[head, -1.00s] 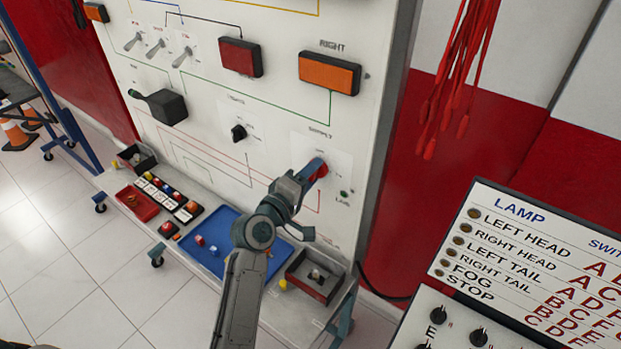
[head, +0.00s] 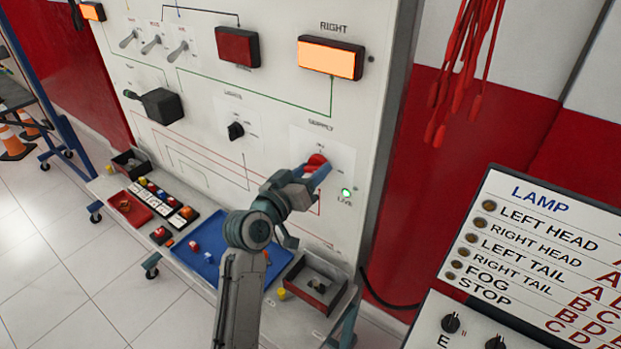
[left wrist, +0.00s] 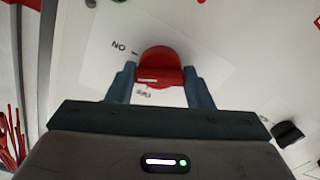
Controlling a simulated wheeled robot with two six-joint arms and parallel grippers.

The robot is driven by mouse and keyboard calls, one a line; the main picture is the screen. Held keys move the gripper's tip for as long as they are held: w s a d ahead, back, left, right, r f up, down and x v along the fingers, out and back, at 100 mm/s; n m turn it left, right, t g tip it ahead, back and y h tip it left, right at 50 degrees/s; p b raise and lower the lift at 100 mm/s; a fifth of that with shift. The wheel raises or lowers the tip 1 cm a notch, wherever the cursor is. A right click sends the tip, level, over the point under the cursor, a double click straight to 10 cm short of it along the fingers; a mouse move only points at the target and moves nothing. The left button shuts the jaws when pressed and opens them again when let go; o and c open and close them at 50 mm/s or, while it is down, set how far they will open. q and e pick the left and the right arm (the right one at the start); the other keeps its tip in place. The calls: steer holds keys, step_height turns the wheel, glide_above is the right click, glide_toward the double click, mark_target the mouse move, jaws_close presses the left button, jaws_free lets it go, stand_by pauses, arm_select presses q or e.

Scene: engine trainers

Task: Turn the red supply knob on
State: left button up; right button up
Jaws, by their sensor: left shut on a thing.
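The red supply knob (head: 316,162) is on the lower right of the white panel, below the word SUPPLY. My left gripper (head: 311,174) reaches it from below and is shut on it. In the left wrist view the knob (left wrist: 160,62) sits between the two fingers (left wrist: 160,86), its grip bar running across from one to the other. The word ON is printed beside it there. A small green lamp (head: 346,193) at the knob's lower right glows. My right gripper is not in view.
The orange lamp marked RIGHT (head: 330,58) and another orange lamp (head: 92,12) at the upper left are lit. A black rotary knob (head: 236,131) sits left of the supply knob. A ledge below holds a blue tray (head: 207,262). A lamp chart (head: 540,235) stands at the right.

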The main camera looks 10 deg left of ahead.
arm_select(q)
steer(key=shift+f+m+b, duration=0.1)
steer(key=shift+m+b, duration=1.05)
steer(key=shift+m, duration=1.15)
steer(key=o, duration=1)
